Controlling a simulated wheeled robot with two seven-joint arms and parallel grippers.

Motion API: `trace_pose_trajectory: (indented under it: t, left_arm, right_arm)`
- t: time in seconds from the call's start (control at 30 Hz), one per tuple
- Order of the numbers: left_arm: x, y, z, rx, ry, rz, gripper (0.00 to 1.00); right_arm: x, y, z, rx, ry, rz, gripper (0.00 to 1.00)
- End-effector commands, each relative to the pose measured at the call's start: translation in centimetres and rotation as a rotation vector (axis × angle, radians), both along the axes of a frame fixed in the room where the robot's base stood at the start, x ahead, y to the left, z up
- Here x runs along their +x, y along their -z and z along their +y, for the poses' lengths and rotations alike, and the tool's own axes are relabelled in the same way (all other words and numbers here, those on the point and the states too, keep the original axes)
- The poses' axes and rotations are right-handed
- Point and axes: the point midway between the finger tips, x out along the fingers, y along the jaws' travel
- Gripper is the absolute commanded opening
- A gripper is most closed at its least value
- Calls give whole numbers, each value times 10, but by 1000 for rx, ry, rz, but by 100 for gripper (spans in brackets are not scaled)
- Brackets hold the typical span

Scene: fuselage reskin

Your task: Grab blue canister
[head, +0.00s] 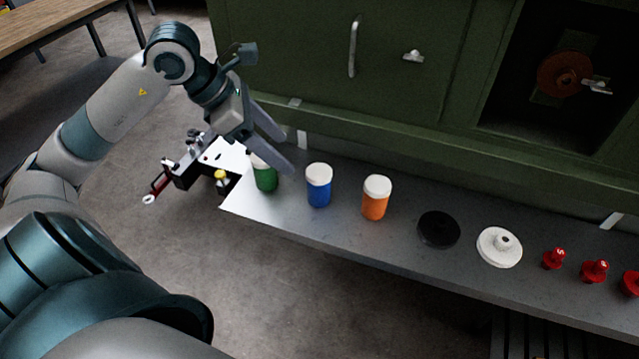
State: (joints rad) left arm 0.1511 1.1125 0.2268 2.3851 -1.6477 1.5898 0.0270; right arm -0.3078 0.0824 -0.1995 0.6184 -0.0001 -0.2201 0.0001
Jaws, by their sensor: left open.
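The blue canister (319,190) with a white lid stands upright on the grey shelf, between a green canister (265,178) on its left and an orange canister (375,203) on its right. My left gripper (287,155) is open and points down to the right, above and in front of the green canister in the picture. Its fingers hide part of the green canister's white lid. The fingertips are up and to the left of the blue canister, apart from it in the picture. My right gripper is not in view.
A black disc (439,229), a white flanged disc (499,247) and several red knobs (554,258) sit along the shelf (290,225) to the right. A green cabinet (380,110) with handles rises behind. A tool fixture (190,170) is at the shelf's left end.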

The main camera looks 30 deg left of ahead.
Motion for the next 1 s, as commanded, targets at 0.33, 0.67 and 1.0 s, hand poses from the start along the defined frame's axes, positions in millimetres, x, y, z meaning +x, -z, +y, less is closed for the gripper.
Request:
trace_pose_trajectory:
  t: [0.33, 0.67, 1.0]
  left_arm:
    - [13, 24, -13, -6, 0, 2, 64]
    - [35, 71, -34, -6, -1, 3, 64]
    - [49, 101, -45, -2, 0, 0, 64]
  right_arm:
    - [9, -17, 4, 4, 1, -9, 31]
    - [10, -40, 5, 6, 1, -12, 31]
    - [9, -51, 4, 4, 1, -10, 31]
